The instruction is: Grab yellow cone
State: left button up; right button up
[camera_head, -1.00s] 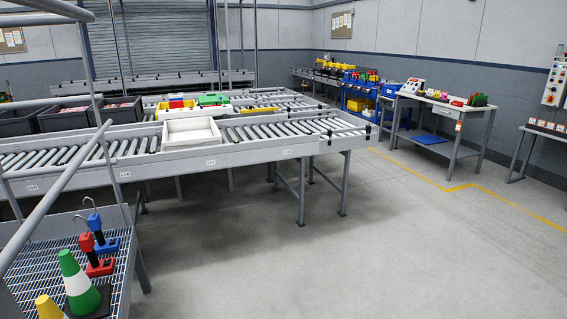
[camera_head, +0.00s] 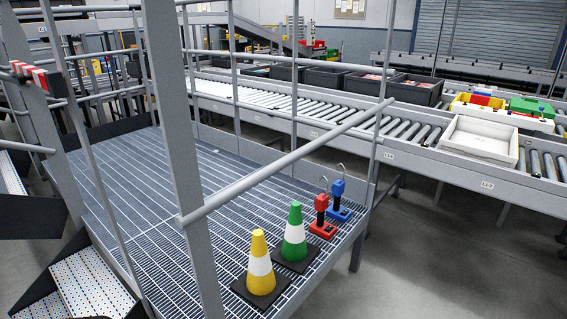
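The yellow cone (camera_head: 260,265) has a white band and a dark square base. It stands upright on the grated catwalk (camera_head: 180,180), near its front right corner. A green cone (camera_head: 294,232) with a white band stands just behind it to the right, their bases close together. Neither of my grippers shows in the head view.
A red hooked device (camera_head: 321,215) and a blue one (camera_head: 339,200) stand behind the cones. A grey handrail (camera_head: 290,158) and a thick post (camera_head: 180,160) cross in front of the catwalk. Steps (camera_head: 85,285) lie at lower left. A roller conveyor (camera_head: 400,130) with a white tray (camera_head: 479,139) runs behind.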

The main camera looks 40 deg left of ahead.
aim_at(260, 285)
jog(key=i+l+u, duration=0.1)
jog(key=u, duration=0.3)
jog(key=i+l+u, duration=0.2)
jog(key=u, duration=0.2)
jog(key=i+l+u, duration=0.2)
jog(key=u, duration=0.2)
jog(key=i+l+u, duration=0.15)
jog(key=u, duration=0.3)
jog(key=i+l+u, duration=0.15)
jog(key=u, duration=0.25)
jog(key=i+l+u, duration=0.1)
jog(key=l+u, duration=0.2)
jog(key=u, duration=0.15)
jog(key=l+u, duration=0.3)
jog(key=u, duration=0.15)
jog(key=l+u, duration=0.4)
jog(key=i+j, duration=0.05)
jog(key=j, duration=0.05)
